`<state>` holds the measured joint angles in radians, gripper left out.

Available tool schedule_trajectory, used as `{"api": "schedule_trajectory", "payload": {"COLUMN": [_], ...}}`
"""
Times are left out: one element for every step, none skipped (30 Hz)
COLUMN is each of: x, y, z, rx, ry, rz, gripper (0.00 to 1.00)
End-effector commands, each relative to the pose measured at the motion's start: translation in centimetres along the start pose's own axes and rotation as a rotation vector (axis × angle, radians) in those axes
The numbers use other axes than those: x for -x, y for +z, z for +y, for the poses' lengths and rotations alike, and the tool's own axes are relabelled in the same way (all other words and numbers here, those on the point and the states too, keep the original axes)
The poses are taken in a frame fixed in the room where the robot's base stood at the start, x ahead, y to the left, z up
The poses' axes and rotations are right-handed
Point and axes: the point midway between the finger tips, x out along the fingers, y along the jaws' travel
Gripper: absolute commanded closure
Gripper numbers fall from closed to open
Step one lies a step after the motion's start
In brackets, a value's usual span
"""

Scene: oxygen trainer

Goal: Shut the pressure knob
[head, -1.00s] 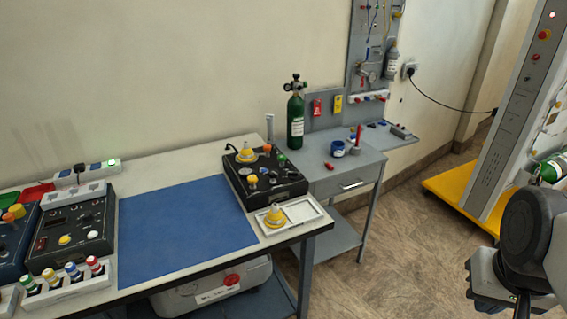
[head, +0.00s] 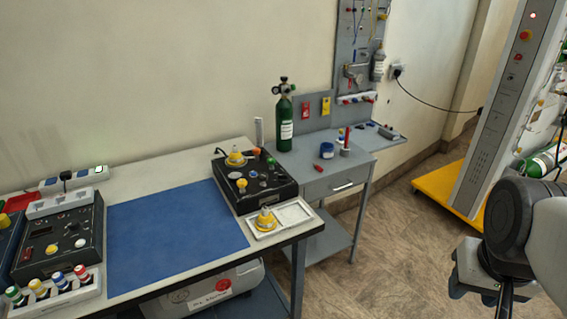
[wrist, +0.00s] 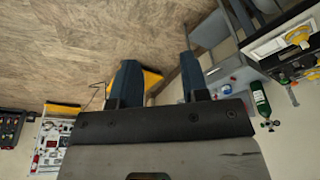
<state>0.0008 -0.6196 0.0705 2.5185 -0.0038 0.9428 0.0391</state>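A black trainer box (head: 265,198) with several coloured knobs stands at the right end of the white table. A yellow knob (head: 236,159) sits at its back left, an orange one (head: 256,150) at its back, a green one (head: 271,161) at its right. A green cylinder (head: 284,128) with a dark regulator (head: 284,88) stands upright behind it. I cannot tell which knob is the pressure knob. My gripper (wrist: 158,62) shows in the wrist view with its two blue fingers apart and nothing between them. It is far from the box, over the floor.
A blue mat (head: 175,238) lies on the table. A white tray (head: 293,212) with a yellow-based part (head: 266,221) sits at the front right corner. A grey side table (head: 335,170) stands behind. A grey cabinet (head: 497,130) on a yellow base is at right. Open floor lies between.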

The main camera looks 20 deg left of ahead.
Motion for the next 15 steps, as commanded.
{"api": "schedule_trajectory", "payload": {"x": [0.1,0.1,0.1,0.2,0.3,0.3,0.3,0.4,0.4,0.5,0.5,0.5,0.5,0.5,0.5], "y": [-0.5,-0.9,-1.4,-1.9,-2.4,-3.1,-3.7,-4.3,-5.2,-5.8,-6.5,-7.4,-8.1,-8.8,-9.6], "z": [-0.2,-0.4,-0.7,-0.9,-1.1,-1.4,-1.7,-2.0,-2.5,-2.9,-3.2,-3.7,-4.1,-4.5,-5.1], "rx": [-0.007,-0.014,-0.026,-0.035,-0.046,-0.062,-0.075,-0.088,-0.106,-0.121,-0.137,-0.156,-0.171,-0.186,-0.207], "ry": [-0.004,-0.007,-0.012,-0.016,-0.021,-0.026,-0.031,-0.036,-0.043,-0.049,-0.054,-0.060,-0.065,-0.070,-0.077], "rz": [-0.003,-0.005,-0.009,-0.011,-0.013,-0.018,-0.021,-0.024,-0.030,-0.034,-0.038,-0.045,-0.048,-0.054,-0.060], "gripper": [0.51,0.46,0.40,0.36,0.36,0.36,0.36,0.36,0.36,0.36,0.36,0.36,0.36,0.36,0.36]}}
